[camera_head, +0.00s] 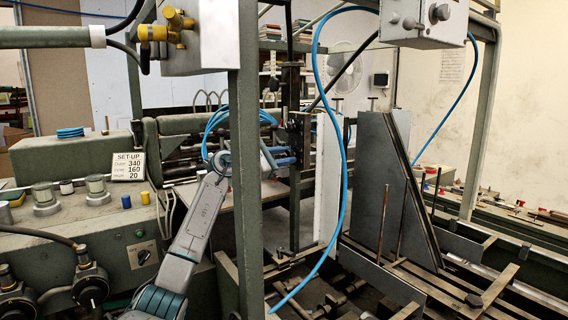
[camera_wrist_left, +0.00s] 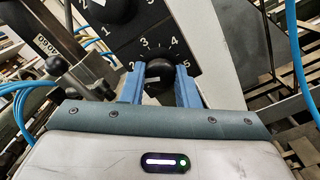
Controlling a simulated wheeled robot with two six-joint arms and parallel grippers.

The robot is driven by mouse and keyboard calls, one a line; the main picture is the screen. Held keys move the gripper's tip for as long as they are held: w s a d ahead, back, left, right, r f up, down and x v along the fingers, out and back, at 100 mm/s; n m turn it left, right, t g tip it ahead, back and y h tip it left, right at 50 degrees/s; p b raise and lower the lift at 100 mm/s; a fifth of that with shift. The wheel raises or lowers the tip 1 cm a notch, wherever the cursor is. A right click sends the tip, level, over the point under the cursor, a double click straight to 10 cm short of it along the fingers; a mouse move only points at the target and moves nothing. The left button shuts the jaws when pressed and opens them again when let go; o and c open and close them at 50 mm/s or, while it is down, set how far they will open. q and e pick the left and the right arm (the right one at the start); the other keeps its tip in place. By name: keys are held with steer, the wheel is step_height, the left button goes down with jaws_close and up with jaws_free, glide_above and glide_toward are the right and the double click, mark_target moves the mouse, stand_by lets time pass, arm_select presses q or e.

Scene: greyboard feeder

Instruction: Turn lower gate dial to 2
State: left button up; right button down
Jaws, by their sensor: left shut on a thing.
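In the left wrist view the lower gate dial (camera_wrist_left: 160,74) is a black round knob on a dark plate with white numbers; 2, 3, 4 and 5 show around it. My left gripper (camera_wrist_left: 160,92) has its two blue fingers on either side of this knob and is shut on it. A small pale mark shows on the knob, but I cannot tell which number it points to. In the head view my left gripper (camera_head: 284,158) reaches in behind the green post, and the dial's face cannot be made out there. My right gripper is in neither view.
An upper black dial (camera_wrist_left: 112,8) sits just above on the same plate. A ball-ended lever (camera_wrist_left: 76,74) stands left of the gripper. A green post (camera_head: 247,200) crosses in front of my left arm, and a blue hose (camera_head: 346,180) hangs to its right. A set-up card (camera_head: 129,166) stands at left.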

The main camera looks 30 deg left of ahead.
arm_select(q)
steer(key=shift+m+b, duration=0.3)
steer(key=shift+m, duration=0.6)
steer(key=o, duration=1)
